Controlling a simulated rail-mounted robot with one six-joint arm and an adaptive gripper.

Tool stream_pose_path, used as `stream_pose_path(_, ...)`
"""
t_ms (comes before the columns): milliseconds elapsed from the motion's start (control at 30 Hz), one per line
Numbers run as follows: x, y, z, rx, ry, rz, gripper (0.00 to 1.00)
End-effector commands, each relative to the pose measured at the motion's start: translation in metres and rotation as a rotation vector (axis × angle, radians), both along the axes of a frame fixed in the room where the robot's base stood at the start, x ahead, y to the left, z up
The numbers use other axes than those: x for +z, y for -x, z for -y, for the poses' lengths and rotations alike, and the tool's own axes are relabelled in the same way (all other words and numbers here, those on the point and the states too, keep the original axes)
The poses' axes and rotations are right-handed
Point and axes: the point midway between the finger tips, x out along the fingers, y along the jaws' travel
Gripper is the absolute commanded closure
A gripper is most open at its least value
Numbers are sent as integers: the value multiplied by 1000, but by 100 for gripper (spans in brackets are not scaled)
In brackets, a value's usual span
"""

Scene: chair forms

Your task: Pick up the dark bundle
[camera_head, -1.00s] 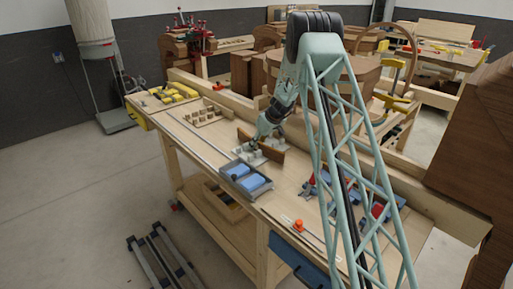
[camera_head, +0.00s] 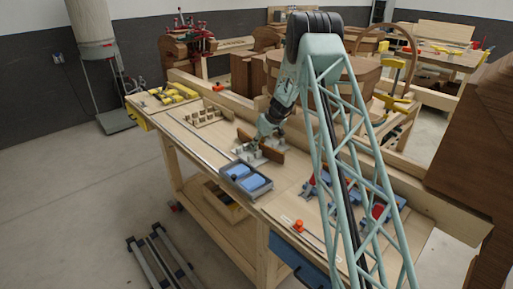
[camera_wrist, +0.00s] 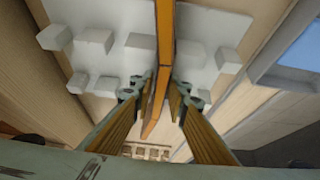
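The dark bundle is a thin brown strip standing on edge, seen nearly end-on in the wrist view (camera_wrist: 163,65). In the head view its brown ends (camera_head: 271,155) show beside my gripper (camera_head: 262,140). It stands between pale blocks on a white form (camera_wrist: 205,55). My gripper, also in the wrist view (camera_wrist: 165,88), points down with one finger on each side of the strip. Narrow gaps seem to show between the fingertips and the strip, so the fingers look open around it. Whether either finger touches it is hard to tell.
A grey tray with blue blocks (camera_head: 265,191) stands close in front of the form. A pegged wooden board (camera_head: 207,117) and yellow clamps (camera_head: 172,95) lie farther left on the bench. An orange knob (camera_head: 298,225) and red-blue clamps (camera_head: 378,211) are to the right. A long rail runs behind.

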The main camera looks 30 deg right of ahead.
Motion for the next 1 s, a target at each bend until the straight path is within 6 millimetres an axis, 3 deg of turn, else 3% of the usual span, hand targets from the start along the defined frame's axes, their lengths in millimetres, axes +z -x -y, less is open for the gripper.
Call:
stream_pose_path(167, 0, 0, 0, 0, 0, 0, 100)
stream_pose_path(1000, 6, 0, 0, 0, 0, 0, 100)
